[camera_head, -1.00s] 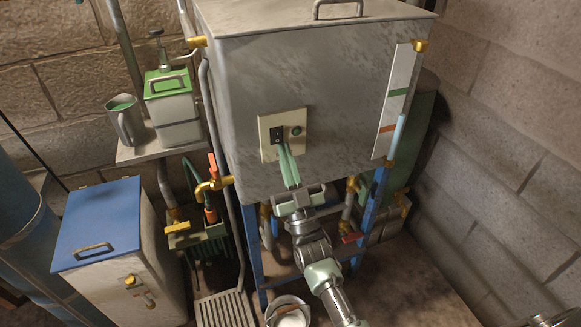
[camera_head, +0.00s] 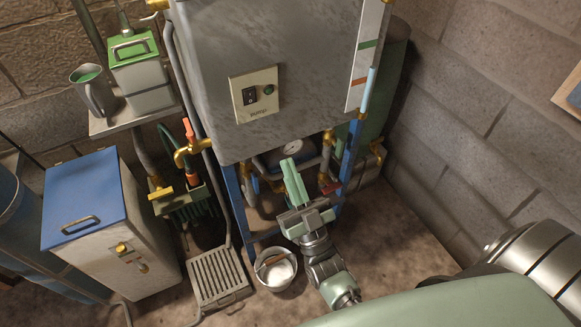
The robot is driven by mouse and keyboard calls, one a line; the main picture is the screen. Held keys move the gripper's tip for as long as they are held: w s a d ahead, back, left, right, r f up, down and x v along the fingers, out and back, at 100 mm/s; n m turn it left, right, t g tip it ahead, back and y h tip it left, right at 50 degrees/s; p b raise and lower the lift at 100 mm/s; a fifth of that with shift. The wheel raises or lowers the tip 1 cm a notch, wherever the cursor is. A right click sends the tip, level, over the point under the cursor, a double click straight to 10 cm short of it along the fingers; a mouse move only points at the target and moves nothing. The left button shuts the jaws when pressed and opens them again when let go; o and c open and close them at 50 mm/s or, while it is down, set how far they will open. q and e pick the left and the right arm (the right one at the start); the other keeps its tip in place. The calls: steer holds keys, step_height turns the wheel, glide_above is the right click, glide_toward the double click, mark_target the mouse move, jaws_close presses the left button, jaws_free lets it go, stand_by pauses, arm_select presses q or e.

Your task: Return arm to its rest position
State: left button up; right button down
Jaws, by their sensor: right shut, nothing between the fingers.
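My right gripper (camera_head: 292,180) shows below the grey metal tank (camera_head: 300,60), in front of its blue stand. Its green fingers are together with nothing between them and point up toward the tank. It is apart from the switch panel (camera_head: 254,94), which carries a black rocker switch (camera_head: 249,96) and a round green button or lamp (camera_head: 268,89). My right arm reaches down from the gripper toward the bottom of the view. My left gripper is not in view.
A white bucket (camera_head: 275,270) stands on the floor just left of my right arm. A slatted grate (camera_head: 217,277) and a blue-lidded box (camera_head: 92,203) are further left. A brass tap with a red handle (camera_head: 190,140) sticks out left of the tank. Floor to the right is bare.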

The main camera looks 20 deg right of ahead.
stand_by(0.5)
step_height(320, 180, down, 18)
steer(key=w+a+g+y, duration=0.1)
steer(key=w+a+g, duration=0.1)
steer(key=g, duration=0.5)
steer(key=s+f+n+g, duration=0.1)
steer(key=s+f+g, duration=0.2)
steer(key=f, duration=0.6)
steer(key=s+f+g, duration=0.3)
steer(key=f, duration=0.7)
steer(key=s+d+f+g, duration=0.2)
steer(key=s+f+g, duration=0.4)
steer(key=s+f, duration=0.75)
steer(key=s+d+f+g+h, duration=0.1)
steer(key=s+d+f+g, duration=0.1)
steer(key=s, duration=0.7)
steer(key=s+d+f+n+g+h, duration=0.1)
steer(key=s+d+f+g, duration=0.2)
steer(key=s+f, duration=0.3)
steer(key=s+g, duration=0.1)
steer(key=s, duration=0.2)
steer(key=shift+s+f+g, duration=0.15)
steer(key=shift+s+g, duration=0.05)
steer(key=shift+g, duration=0.1)
